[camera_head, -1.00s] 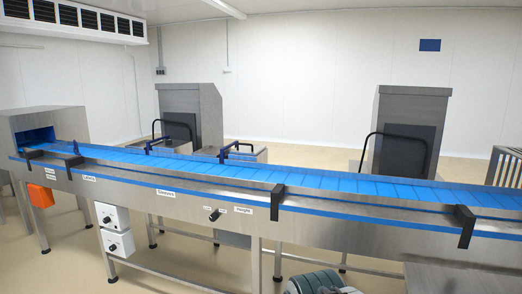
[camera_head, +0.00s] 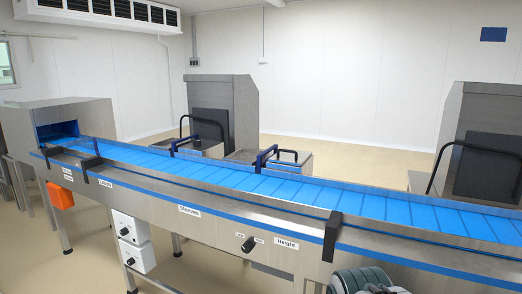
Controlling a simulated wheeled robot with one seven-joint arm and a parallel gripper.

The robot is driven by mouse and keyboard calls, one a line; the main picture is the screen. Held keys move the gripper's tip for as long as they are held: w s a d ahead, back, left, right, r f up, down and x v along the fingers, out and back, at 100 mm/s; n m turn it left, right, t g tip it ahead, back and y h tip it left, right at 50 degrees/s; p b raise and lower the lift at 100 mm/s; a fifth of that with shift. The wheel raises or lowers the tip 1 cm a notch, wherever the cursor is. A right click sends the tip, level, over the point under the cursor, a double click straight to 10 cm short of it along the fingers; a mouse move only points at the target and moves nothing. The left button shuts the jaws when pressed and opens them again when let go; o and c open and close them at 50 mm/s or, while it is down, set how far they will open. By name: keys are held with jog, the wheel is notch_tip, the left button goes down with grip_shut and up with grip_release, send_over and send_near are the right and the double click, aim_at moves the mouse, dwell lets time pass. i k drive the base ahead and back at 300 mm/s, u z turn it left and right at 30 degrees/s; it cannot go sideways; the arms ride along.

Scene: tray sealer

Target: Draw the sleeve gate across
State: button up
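A blue conveyor belt (camera_head: 250,181) runs from a steel hood (camera_head: 60,121) at the left to the right edge. At its far side stand two blue gate pieces: one (camera_head: 183,143) near the middle left, one (camera_head: 263,157) farther right, each beside a bin with a black bar. A smaller blue piece (camera_head: 97,147) stands farther left. The label "Sleeves" (camera_head: 190,211) is on the front panel. I cannot tell for certain which blue piece is the sleeve gate. None clearly lies across the belt.
A black knob (camera_head: 249,244) sits beside the "Height" label (camera_head: 286,243). Black brackets (camera_head: 332,235) stick up along the front rail. White control boxes (camera_head: 131,240) and an orange box (camera_head: 61,196) hang below. Steel cabinets (camera_head: 222,101) stand behind the belt.

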aim_at(260, 164)
jog(key=i, duration=1.75)
jog(key=u, duration=0.15)
